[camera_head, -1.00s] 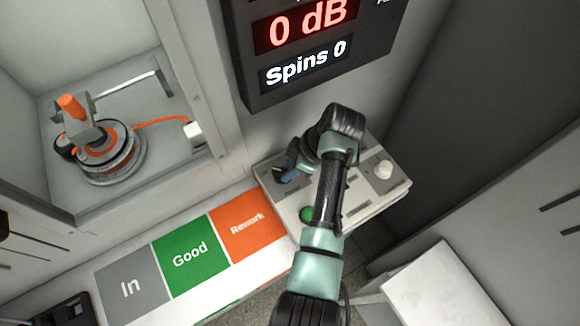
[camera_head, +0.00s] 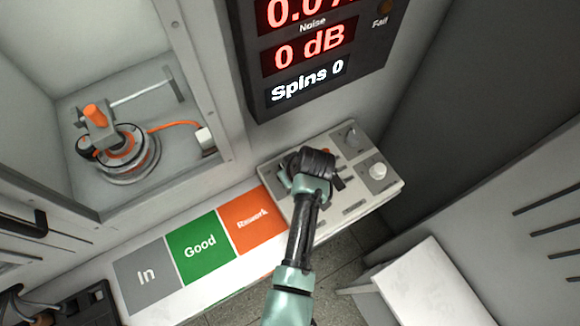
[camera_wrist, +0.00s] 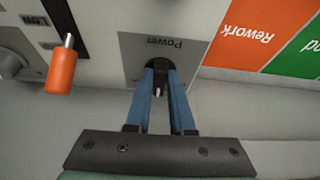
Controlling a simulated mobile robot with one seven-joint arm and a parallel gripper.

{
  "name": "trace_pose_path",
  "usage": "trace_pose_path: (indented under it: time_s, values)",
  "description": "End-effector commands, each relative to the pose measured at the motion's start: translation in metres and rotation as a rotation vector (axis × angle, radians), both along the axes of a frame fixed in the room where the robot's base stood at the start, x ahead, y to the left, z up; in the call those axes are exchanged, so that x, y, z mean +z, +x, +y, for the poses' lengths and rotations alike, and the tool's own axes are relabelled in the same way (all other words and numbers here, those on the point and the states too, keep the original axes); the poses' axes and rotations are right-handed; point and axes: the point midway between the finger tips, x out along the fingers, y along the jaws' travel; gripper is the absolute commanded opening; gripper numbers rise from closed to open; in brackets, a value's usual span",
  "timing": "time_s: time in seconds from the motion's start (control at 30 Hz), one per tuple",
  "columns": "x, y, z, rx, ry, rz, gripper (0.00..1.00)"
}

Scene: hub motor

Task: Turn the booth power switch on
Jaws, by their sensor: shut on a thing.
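The power switch (camera_wrist: 157,92) is a small light lever on a dark round base, beside the upside-down "Power" label on a grey plate (camera_wrist: 134,62) in the wrist view. The two blue fingers of my gripper (camera_wrist: 160,74) are closed around the lever, which shows only partly between them. In the head view my wrist (camera_head: 309,172) covers the left and middle part of the control panel (camera_head: 272,168), so the switch and fingertips are hidden there. I cannot tell the lever's position.
An orange-handled lever (camera_wrist: 62,70) stands near the switch. A white knob (camera_head: 377,171) is at the panel's right. A display (camera_head: 308,50) reads "0 dB" and "Spins 0" above. In, Good and Rework mats (camera_head: 255,222) lie left. A motor fixture (camera_head: 122,150) sits in the booth.

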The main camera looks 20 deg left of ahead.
Motion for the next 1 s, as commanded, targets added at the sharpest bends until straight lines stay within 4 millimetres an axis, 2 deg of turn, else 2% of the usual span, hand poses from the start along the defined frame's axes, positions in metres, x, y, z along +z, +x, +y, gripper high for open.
trace_pose_path:
  time_s: [0.6,1.0]
  values:
    - [0.002,-0.006,0.009,-0.558,-0.001,-0.003,0.0]
    - [0.001,-0.006,0.012,-0.774,0.001,-0.002,0.0]
